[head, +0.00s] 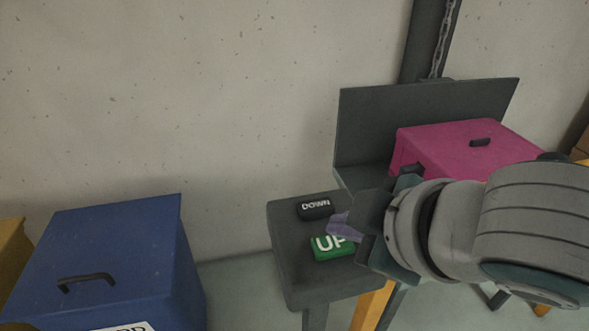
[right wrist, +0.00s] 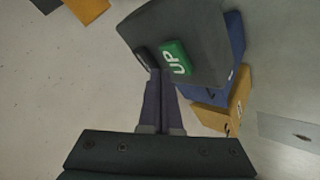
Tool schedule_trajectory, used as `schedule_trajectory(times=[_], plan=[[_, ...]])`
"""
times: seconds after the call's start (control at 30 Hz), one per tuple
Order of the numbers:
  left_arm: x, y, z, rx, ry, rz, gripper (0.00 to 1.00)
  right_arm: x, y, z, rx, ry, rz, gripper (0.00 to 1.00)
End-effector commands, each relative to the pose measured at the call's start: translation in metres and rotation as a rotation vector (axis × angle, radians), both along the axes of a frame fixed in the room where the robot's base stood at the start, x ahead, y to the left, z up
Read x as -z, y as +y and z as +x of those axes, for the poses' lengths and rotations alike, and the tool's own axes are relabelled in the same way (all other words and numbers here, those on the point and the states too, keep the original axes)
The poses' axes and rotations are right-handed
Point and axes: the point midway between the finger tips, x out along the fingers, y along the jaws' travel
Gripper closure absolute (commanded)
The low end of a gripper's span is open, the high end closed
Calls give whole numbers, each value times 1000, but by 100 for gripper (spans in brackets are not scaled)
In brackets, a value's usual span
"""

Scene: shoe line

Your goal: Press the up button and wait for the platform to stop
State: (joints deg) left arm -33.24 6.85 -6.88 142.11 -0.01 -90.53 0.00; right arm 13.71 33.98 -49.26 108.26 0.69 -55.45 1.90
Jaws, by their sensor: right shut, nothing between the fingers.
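The green up button (head: 331,248) sits on a dark pedestal top (head: 290,262), marked UP in white. It also shows in the right wrist view (right wrist: 175,60). The black down button (head: 315,207) is beside it, farther back; in the right wrist view the fingers partly cover it. My right gripper (head: 338,226) is shut and empty, its fingertips close to both buttons. I cannot tell whether they touch either one. The platform (head: 365,178) has a dark back panel and carries a magenta box (head: 450,140). My left gripper is not in view.
A blue box (head: 120,235) with a dark handle stands at the left, with a yellow box (head: 10,250) behind its left edge. A column with a chain (head: 441,40) rises behind the platform against the concrete wall. Open floor (head: 235,285) lies between the blue box and the pedestal.

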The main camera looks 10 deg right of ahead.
Motion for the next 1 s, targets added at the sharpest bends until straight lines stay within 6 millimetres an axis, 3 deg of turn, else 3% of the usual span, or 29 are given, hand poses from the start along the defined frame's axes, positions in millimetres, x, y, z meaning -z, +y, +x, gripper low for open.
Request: schedule_trajectory(times=[1.0], plan=[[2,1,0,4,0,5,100,8,0,0,0,0,0,100]])
